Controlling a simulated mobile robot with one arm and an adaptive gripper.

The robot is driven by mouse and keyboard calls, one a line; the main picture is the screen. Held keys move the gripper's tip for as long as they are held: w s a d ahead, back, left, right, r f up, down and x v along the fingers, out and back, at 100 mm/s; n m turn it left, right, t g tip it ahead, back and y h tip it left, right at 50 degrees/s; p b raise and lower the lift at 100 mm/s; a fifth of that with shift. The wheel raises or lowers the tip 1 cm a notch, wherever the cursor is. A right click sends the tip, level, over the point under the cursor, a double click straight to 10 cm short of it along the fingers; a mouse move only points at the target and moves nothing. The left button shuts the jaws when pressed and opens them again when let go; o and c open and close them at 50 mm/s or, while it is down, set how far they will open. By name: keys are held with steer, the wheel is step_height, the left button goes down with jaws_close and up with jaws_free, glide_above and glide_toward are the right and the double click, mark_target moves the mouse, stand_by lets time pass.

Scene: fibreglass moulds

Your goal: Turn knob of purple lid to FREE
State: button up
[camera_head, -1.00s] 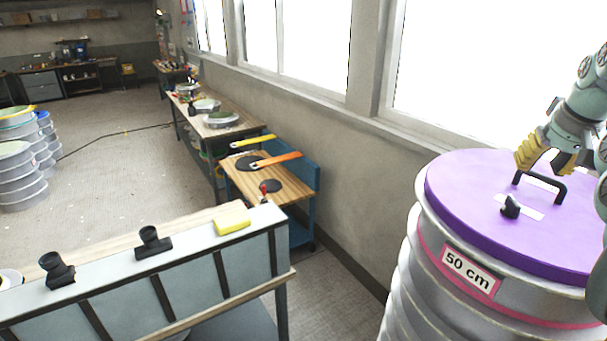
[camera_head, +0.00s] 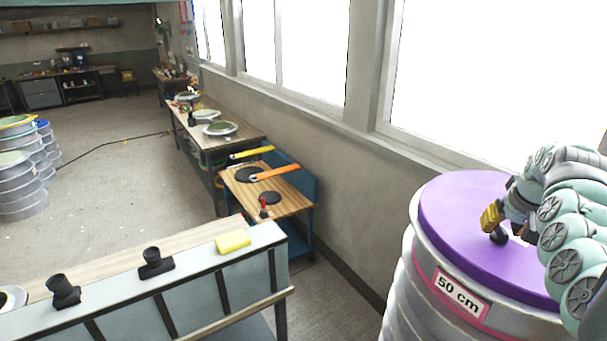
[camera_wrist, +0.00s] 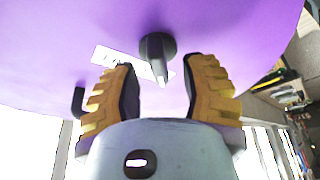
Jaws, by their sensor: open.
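The purple lid (camera_head: 458,215) lies on a ribbed metal mould labelled "50 cm" at the right of the head view. Its black knob (camera_wrist: 156,52) stands on the lid beside a white label strip (camera_wrist: 118,60), whose text is too small to read. My gripper (camera_wrist: 165,82) is open, with yellow fingers on either side of the knob in the wrist picture; contact cannot be told. In the head view my gripper (camera_head: 495,222) is low over the lid at the knob (camera_head: 499,238), which it partly covers. The lid's black handle (camera_wrist: 78,101) shows left of the fingers.
A bench (camera_head: 190,290) with black clamps and a yellow sponge (camera_head: 233,242) stands at front left. A wooden table (camera_head: 290,203) and a long workbench line the wall under the windows. More moulds (camera_head: 22,190) stand at far left.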

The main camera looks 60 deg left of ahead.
steer(key=shift+a+f, duration=0.2)
steer(key=shift+f, duration=0.2)
steer(key=shift+o, duration=0.2)
steer(key=shift+d, duration=0.1)
jaws_close()
